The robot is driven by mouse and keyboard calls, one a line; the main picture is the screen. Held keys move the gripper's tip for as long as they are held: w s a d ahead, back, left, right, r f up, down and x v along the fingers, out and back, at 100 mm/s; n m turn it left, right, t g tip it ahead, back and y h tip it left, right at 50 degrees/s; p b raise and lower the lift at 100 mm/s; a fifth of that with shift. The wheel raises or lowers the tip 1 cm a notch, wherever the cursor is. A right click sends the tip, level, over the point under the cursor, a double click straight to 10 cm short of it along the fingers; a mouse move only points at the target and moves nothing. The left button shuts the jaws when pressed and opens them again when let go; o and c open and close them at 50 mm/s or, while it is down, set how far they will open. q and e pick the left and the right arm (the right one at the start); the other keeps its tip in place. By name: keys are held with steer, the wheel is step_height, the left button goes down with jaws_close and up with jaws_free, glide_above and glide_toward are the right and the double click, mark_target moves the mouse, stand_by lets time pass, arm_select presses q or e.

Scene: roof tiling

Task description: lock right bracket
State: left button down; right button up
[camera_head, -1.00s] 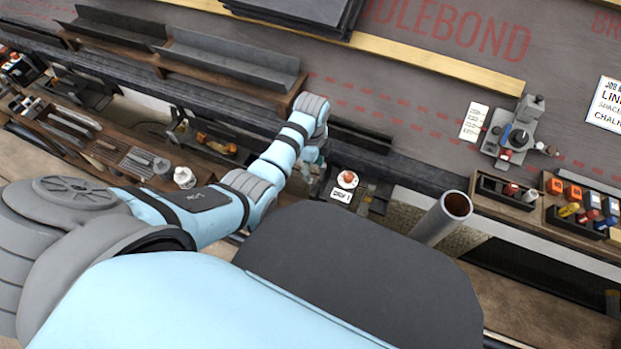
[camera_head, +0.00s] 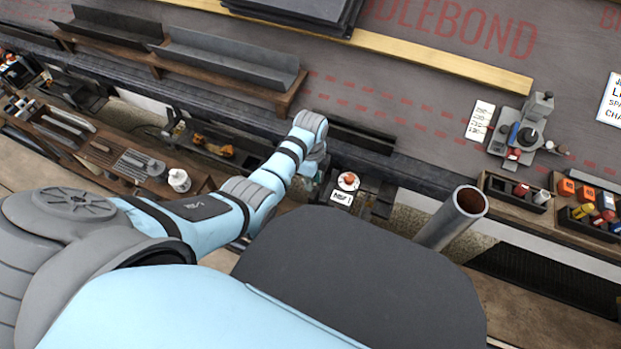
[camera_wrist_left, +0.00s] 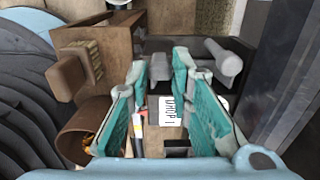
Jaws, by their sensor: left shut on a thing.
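My left arm comes in from the left in the head view, and its gripper (camera_head: 311,181) is low beside the roof edge, mostly hidden by its own wrist. In the left wrist view the two teal-padded fingers (camera_wrist_left: 160,66) are closed in on a small dark grey part between their tips, whose shape is mostly hidden. A grey rounded lever or handle (camera_wrist_left: 222,60) lies just right of the fingertips. I cannot tell for certain which visible part is the right bracket. My right gripper is out of view.
A white "DROP 1" label (camera_head: 341,197) and a red-topped round item (camera_head: 348,181) are close right of the gripper. A grey pipe (camera_head: 440,222) stands farther right. Dark gutter lengths (camera_head: 230,66) rest on a wooden rack. A brown wooden box (camera_wrist_left: 108,45) stands left of the fingers.

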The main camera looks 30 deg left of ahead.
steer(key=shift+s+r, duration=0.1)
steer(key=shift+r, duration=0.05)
arm_select(q)
steer(key=shift+a+h+p, duration=0.3)
steer(key=shift+a+h, duration=0.05)
steer(key=shift+h, duration=0.35)
steer(key=shift+s+a+f+h+b, duration=0.15)
steer(key=shift+a+h+b, duration=0.3)
steer(key=shift+h+b, duration=0.55)
steer(key=shift+w+a+f+h+b, duration=0.1)
steer(key=shift+a+f+h+b, duration=0.25)
steer(key=shift+h+b, duration=0.7)
steer(key=shift+s+a+f+h+b, duration=0.1)
steer(key=shift+a+h+b, duration=0.4)
steer(key=shift+h+b, duration=0.5)
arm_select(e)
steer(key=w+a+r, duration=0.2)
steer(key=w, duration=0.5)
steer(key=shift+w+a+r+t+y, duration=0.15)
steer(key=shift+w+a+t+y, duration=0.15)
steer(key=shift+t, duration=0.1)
arm_select(q)
steer(key=shift+y, duration=0.25)
steer(key=c, duration=1.4)
jaws_free()
steer(key=shift+c, duration=0.2)
